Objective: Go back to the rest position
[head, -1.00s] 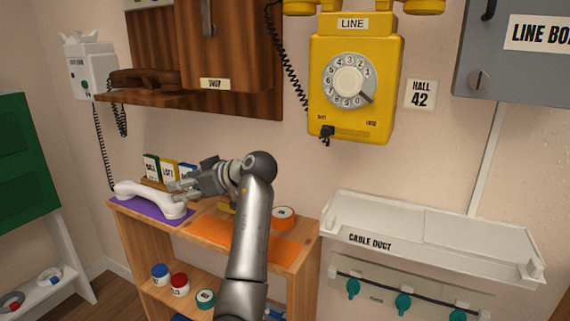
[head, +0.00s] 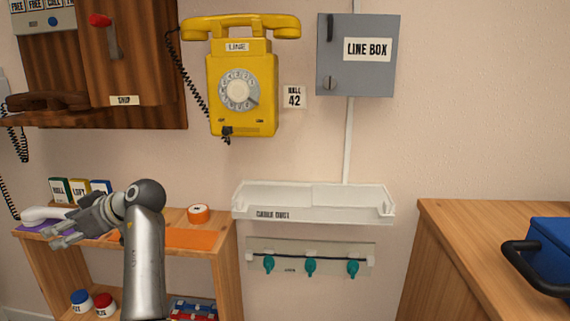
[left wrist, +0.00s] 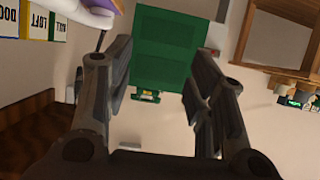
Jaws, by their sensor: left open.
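My left gripper (head: 66,236) is open in the head view, in front of the small wooden shelf's left end. In the left wrist view its two fingers (left wrist: 158,95) stand apart with nothing between them; a green board shows beyond the gap. A white handset (head: 45,214) lies on a purple mat at the shelf's left end, partly behind the gripper; its end also shows at the top of the left wrist view (left wrist: 85,12). I cannot tell the exact distance between gripper and handset. My right gripper is in neither view.
A yellow dial phone (head: 241,90) and a grey line box (head: 357,55) hang on the wall. A white cable duct tray (head: 314,192) stands out below them. The wooden shelf (head: 225,237) holds an orange mat and tape. A counter (head: 440,225) with a blue box (head: 550,250) is at right.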

